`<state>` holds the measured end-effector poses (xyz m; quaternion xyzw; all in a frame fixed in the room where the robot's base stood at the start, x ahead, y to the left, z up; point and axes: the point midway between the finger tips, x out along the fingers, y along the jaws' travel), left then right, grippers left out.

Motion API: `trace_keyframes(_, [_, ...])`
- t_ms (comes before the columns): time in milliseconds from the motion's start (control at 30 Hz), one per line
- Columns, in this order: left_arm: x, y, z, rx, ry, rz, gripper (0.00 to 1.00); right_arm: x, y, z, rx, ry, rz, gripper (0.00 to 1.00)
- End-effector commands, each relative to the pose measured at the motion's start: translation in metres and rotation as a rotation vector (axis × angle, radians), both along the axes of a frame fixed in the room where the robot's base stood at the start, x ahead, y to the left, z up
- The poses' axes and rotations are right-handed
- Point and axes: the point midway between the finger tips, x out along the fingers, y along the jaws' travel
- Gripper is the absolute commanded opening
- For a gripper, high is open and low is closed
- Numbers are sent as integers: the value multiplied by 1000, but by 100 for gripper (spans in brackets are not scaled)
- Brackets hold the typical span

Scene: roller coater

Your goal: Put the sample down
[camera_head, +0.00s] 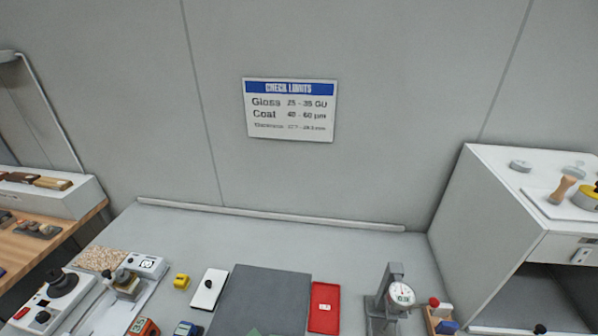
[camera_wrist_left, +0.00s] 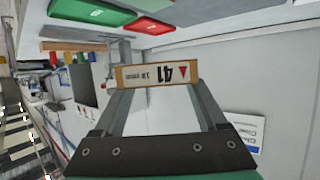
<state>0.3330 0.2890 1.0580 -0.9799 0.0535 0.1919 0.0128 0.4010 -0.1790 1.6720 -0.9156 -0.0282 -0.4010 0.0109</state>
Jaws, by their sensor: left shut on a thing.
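The sample (camera_wrist_left: 157,75) is a small block with a wood-coloured edge and a white label reading "41" with a red triangle. The label appears upside down in the left wrist view. My left gripper (camera_wrist_left: 158,88) is shut on it, with one finger at each end. The sample looks held clear of any surface there. The head view shows neither the sample nor a clear gripper. My right gripper is in neither view.
The bench holds a dark grey mat (camera_head: 262,298), a red tray (camera_head: 324,308), a dial gauge stand (camera_head: 385,300), a white pad (camera_head: 208,290) and a yellow block (camera_head: 181,281). A green tray (camera_wrist_left: 92,12) shows in the wrist view. A white cabinet (camera_head: 490,215) stands right.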

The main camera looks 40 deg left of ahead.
Motion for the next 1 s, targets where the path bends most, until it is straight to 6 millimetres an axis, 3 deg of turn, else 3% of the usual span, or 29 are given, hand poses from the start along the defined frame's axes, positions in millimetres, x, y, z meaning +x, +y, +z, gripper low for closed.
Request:
trace_keyframes(33, [15,-26,-1,0,-1,-92,16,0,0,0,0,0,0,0])
trace_keyframes(100, [29,-55,-4,-1,5,-181,16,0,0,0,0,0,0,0])
trace_keyframes(300, [56,-109,-4,-2,4,-246,16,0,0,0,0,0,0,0])
trace_keyframes(400, [68,-125,0,0,2,-226,16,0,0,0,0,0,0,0])
trace_keyframes(500, [77,-125,5,0,1,-164,16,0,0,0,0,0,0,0])
trace_keyframes(700, [87,-98,13,0,0,10,16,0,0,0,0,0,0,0])
trace_keyframes(833, [90,-92,20,-1,-1,100,16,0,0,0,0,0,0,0])
trace_keyframes(900, [80,-90,52,-4,6,110,16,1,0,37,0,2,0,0])
trace_keyframes(1000, [66,-90,80,-4,6,110,16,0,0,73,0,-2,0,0])
